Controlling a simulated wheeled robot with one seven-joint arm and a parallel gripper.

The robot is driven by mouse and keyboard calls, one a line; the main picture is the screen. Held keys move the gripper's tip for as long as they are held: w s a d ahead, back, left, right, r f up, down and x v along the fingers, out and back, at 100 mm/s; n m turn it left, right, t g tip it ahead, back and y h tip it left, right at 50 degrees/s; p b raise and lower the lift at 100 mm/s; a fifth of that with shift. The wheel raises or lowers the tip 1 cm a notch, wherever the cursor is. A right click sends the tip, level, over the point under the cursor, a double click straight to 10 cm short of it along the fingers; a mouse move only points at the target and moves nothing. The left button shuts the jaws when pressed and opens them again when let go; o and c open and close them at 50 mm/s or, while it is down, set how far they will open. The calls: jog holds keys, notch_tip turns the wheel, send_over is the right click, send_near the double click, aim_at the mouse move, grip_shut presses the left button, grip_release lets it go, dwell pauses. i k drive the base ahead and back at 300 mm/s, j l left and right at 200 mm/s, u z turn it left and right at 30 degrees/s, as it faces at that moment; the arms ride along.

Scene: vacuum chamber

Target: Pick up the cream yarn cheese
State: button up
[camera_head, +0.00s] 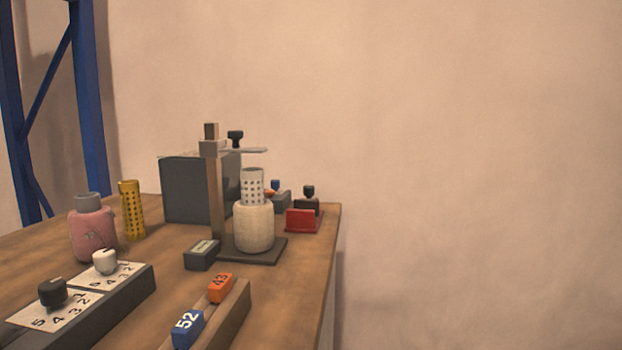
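The cream yarn cheese (254,227) stands upright on the dark base plate (277,250) of a stand, in the middle of the table. A grey perforated tube (252,184) rises out of its top. The stand's post (215,197) is just left of it, and a flat grey arm (245,150) reaches out above the tube with a small gap. My gripper is not in view.
A pink yarn cheese (92,232) and a yellow perforated tube (131,209) stand at left. A dial box (143,284) and a rail with numbered blocks (236,308) lie in front. A dark box (187,190) is behind. The table's right edge is near the stand.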

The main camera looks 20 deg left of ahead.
aim_at(254, 225)
jog(key=i+l+u, duration=0.15)
jog(key=u, duration=0.15)
jog(key=i+l+u, duration=0.25)
jog(key=u, duration=1.15)
jog(key=j, duration=0.1)
